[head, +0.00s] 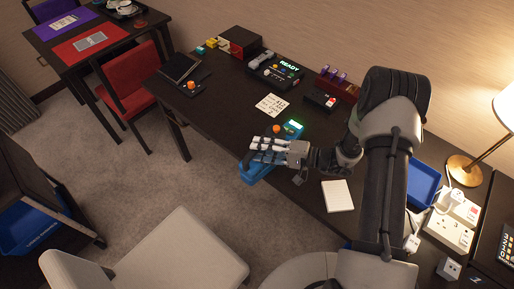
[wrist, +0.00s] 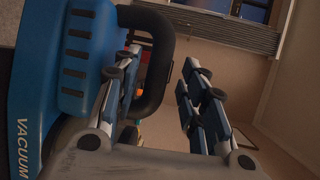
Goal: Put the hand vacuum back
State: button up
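The blue hand vacuum (head: 258,174) is at the front edge of the dark desk, partly hidden under my gripper (head: 262,150). In the wrist view the vacuum's blue body (wrist: 78,60), lettered "VACUUM", fills the left side. Its black loop handle (wrist: 165,50) lies between the two fingers of my gripper (wrist: 162,60). The left finger is on the body side of the handle and the right finger is outside it. A gap shows between the handle and the right finger. The gripper is open. Whether the vacuum touches the desk is hidden.
A blue device with a lit green display (head: 292,129) stands just behind my gripper. Notes (head: 272,105), a notepad (head: 338,196) and a blue tray (head: 424,184) lie on the desk. A pale chair (head: 190,250) stands in front. A blue bin (head: 32,226) is at lower left.

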jog(key=p+v, duration=0.1)
jog(key=v, duration=0.9)
jog(key=s+a+r+n+g+h, duration=0.1)
jog(key=s+r+n+g+h, duration=0.15)
jog(key=s+r, duration=0.5)
jog(key=s+a+r+n+g+h, duration=0.2)
jog(key=s+r+g+h, duration=0.15)
jog(key=r, duration=0.65)
jog(key=s+d+r+t+h, duration=0.6)
jog(key=s+d+r+h, duration=0.2)
jog(key=s, duration=0.4)
jog(key=shift+d+r+m+t+h, duration=0.15)
jog(key=shift+r+m+t+h, duration=0.25)
jog(key=shift+r+h, duration=0.3)
